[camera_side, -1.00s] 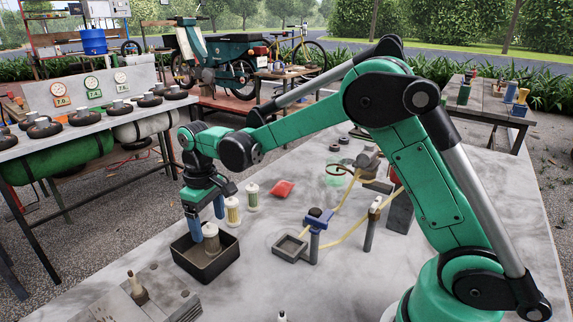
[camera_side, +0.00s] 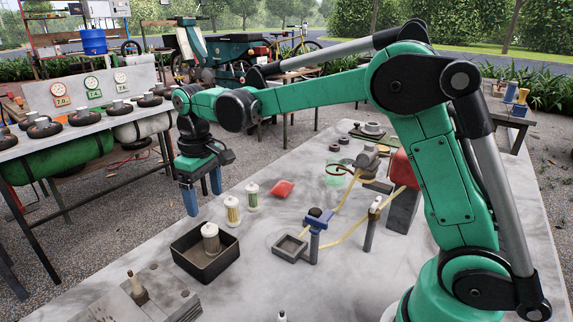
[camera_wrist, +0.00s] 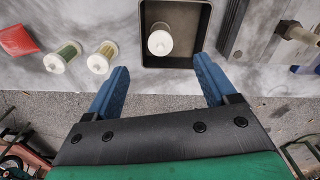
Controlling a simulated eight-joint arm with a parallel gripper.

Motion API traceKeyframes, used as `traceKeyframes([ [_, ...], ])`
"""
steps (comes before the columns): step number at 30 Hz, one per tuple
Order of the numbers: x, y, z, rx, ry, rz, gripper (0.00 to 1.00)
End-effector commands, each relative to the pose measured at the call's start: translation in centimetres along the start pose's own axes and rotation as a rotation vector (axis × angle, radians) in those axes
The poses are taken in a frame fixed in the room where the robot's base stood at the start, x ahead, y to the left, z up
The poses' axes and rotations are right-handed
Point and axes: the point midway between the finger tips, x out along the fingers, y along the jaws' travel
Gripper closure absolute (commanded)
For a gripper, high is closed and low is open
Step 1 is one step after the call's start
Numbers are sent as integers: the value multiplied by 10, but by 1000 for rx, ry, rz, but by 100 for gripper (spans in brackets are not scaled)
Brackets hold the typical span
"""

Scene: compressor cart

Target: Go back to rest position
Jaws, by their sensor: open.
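My gripper (camera_side: 203,194) is open and empty, with its two blue fingers pointing down. It hangs above the far edge of the grey worktable, up and to the left of the black tray (camera_side: 183,263) in the side view. A dusty filter cartridge (camera_side: 211,240) with a white cap stands upright in the tray. In the wrist view the fingers (camera_wrist: 155,85) are spread wide, and the filter in the tray (camera_wrist: 160,41) lies beyond them, apart from both.
Two cleaner filters (camera_side: 233,212) (camera_side: 252,198) and a red packet (camera_side: 283,189) are on the table near the tray. A blue clamp stand (camera_side: 316,225) with yellow hoses stands to the right.

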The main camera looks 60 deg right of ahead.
Motion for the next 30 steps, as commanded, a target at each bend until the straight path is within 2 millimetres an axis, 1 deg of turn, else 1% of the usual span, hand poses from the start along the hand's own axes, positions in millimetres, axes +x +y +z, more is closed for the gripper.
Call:
traceKeyframes([
  [5,-19,1,21,31,84,13,22],
  [9,-34,0,50,74,204,29,22],
  [12,-40,0,72,107,293,40,22],
  [15,-39,-2,94,138,380,49,22],
  [18,-34,-3,114,165,461,57,22],
  [21,-27,-4,128,188,529,62,22],
  [25,-20,-5,139,206,586,67,22],
  [30,-16,-5,143,215,611,68,22],
])
